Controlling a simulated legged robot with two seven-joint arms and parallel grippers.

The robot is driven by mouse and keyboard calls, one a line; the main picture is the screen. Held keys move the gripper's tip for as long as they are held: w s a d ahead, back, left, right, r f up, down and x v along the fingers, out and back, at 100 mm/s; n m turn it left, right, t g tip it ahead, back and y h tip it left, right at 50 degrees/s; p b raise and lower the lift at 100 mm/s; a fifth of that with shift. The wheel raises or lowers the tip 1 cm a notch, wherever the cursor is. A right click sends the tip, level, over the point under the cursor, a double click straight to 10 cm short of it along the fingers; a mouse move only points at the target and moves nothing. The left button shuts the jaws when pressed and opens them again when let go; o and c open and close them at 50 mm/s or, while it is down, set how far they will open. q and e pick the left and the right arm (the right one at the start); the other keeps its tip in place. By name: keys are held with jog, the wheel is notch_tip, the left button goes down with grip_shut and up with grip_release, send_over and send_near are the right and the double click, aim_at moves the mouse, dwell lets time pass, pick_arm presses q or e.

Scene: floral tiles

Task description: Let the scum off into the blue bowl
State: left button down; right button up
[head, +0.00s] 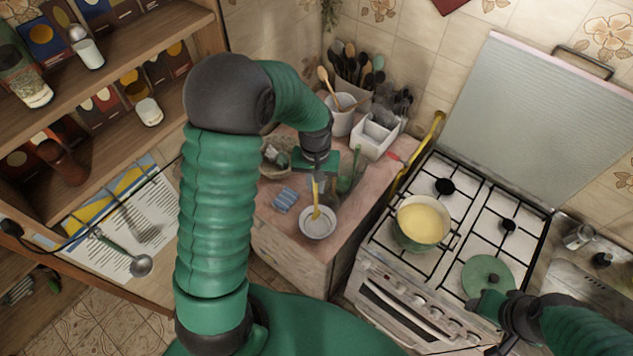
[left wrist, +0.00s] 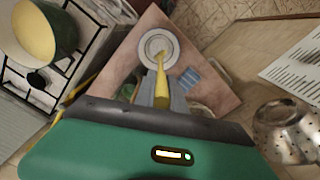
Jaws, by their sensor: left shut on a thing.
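My left gripper (head: 317,170) is shut on a yellow-handled utensil (head: 317,200) that points down. Its lower end is over or in a small pale bowl (head: 306,229) on the counter; I cannot tell whether it touches. The bowl looks whitish rather than clearly blue. In the left wrist view, the utensil (left wrist: 161,85) runs from between the fingers to the bowl (left wrist: 148,50). A green pot (head: 400,238) with yellow liquid stands on the stove. My right gripper (head: 487,302) is beside a green lid (head: 490,272) on the stove; its jaws are unclear.
A blue folded cloth (head: 285,198) lies left of the bowl. Utensil holders (head: 340,115) and a white divided caddy (head: 375,135) stand behind. A perforated metal thing (left wrist: 290,130) shows in the left wrist view.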

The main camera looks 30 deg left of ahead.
pick_arm(q)
jog(key=shift+d+f+b, duration=0.15)
jog(key=shift+f+b, duration=0.4)
jog(key=shift+f, duration=0.2)
jog(key=shift+f+b, duration=0.35)
jog(key=shift+f, duration=0.25)
jog(key=shift+r, duration=0.15)
dwell(1.3)
jog(key=shift+r+p, duration=2.6)
jog(key=shift+r, duration=0.15)
jog(key=shift+f, duration=0.1)
